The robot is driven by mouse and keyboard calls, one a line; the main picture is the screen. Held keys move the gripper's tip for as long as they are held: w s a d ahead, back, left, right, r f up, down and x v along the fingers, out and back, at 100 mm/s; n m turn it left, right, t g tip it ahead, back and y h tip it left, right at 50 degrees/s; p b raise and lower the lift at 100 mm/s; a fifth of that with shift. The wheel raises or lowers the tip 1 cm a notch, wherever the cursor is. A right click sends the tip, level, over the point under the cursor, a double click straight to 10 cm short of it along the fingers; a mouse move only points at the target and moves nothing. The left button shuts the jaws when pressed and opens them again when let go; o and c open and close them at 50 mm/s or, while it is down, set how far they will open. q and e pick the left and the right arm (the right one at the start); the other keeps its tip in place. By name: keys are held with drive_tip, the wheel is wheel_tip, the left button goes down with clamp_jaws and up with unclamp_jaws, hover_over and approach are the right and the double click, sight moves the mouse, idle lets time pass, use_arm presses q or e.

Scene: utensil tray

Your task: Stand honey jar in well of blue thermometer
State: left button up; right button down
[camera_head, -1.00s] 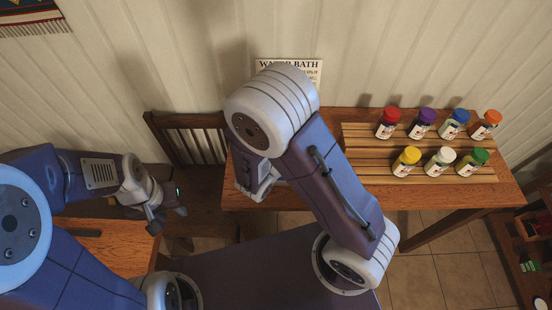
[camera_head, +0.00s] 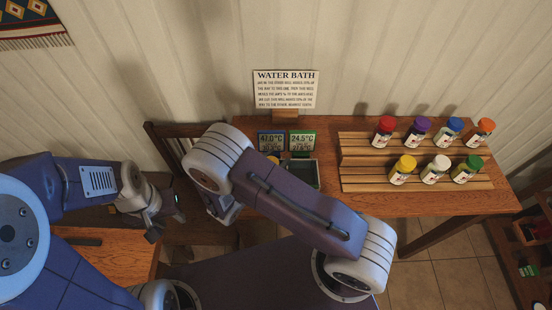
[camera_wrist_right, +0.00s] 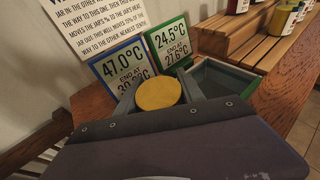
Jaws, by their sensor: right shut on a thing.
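The honey jar shows as a round yellow lid (camera_wrist_right: 158,93) between the fingers of my right gripper (camera_wrist_right: 160,98), which is shut on it. In the head view a bit of its lid (camera_head: 272,159) shows past my right arm, which hides the gripper. The blue thermometer (camera_head: 271,141) reads 47.0°C and stands right behind the jar in the wrist view (camera_wrist_right: 115,66). The green thermometer (camera_head: 302,141) reads 24.5°C. A grey open well (camera_wrist_right: 225,78) lies before the green one. The blue one's well is hidden by jar and gripper; I cannot tell the jar's height. My left gripper (camera_head: 163,226) is off the table, its fingers unclear.
A "WATER BATH" sign (camera_head: 285,90) stands behind the thermometers. A slatted wooden rack (camera_head: 380,180) on the right of the table (camera_head: 410,205) holds several jars with coloured lids. A chair (camera_head: 165,145) stands left. Bare tabletop lies before the rack.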

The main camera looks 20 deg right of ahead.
drive_tip(key=shift+f, duration=0.15)
drive_tip(key=c, duration=0.7)
unclamp_jaws()
drive_tip(key=shift+r, duration=0.3)
drive_tip(key=b+v, duration=0.2)
drive_tip(key=v, duration=1)
drive_tip(key=shift+f, duration=0.1)
